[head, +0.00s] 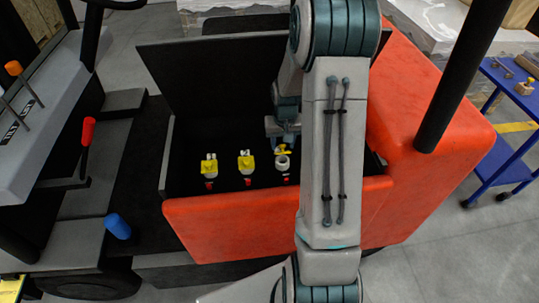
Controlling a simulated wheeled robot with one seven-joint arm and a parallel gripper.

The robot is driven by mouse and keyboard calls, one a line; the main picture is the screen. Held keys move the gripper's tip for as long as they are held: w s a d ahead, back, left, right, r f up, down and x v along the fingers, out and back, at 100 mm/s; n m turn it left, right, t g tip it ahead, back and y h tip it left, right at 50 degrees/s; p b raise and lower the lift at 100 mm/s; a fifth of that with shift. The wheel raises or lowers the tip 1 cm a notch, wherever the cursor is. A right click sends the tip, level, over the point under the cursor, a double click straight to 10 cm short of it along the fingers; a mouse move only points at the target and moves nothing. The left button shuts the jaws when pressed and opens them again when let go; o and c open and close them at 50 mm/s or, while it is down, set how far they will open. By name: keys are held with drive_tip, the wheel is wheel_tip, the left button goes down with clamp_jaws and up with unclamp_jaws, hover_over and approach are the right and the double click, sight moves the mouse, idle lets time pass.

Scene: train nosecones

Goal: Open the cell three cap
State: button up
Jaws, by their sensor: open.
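In the head view, three cell tops stand in a row in the dark open compartment. The left cap (209,167) and the middle cap (246,163) are yellow with small white parts on top. The third cell, on the right, shows a round pale neck (283,163) with a yellow cap (283,150) standing at its back edge, apparently tipped up. My gripper (284,143) is over the back of this cell, close to the yellow cap. It is open; whether its fingers touch the cap cannot be told. My arm hides whatever lies right of the third cell.
The orange-red body (275,219) of the forklift forms the compartment's front wall. A dark raised lid (215,75) stands behind the cells. A black post (465,70) rises at the right. A blue cart (505,145) stands further right on grey floor.

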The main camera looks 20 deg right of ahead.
drive_tip(key=t+b, duration=0.1)
drive_tip(key=s+f+t+b, duration=0.1)
drive_tip(key=b, duration=0.1)
drive_tip(key=s+t+h+b, duration=0.1)
drive_tip(key=shift+s+a+f+b, duration=0.2)
drive_tip(key=shift+a+b, duration=0.1)
drive_tip(key=shift+b, duration=0.1)
drive_tip(key=p+v, duration=0.2)
drive_tip(key=v, duration=1.3)
drive_tip(key=s+a+r+n+p, duration=0.1)
drive_tip(key=s+a+r, duration=0.2)
drive_tip(key=s+a, duration=0.2)
drive_tip(key=s+a+r+n+y+p, duration=0.1)
drive_tip(key=s+a+r+p, duration=0.1)
drive_tip(key=s+a+r, duration=0.2)
drive_tip(key=shift+s+a+n+g, duration=0.3)
drive_tip(key=shift+s+a+n, duration=0.1)
drive_tip(key=shift+s+a, duration=1)
drive_tip(key=shift+w+f, duration=0.1)
drive_tip(key=shift+w, duration=0.05)
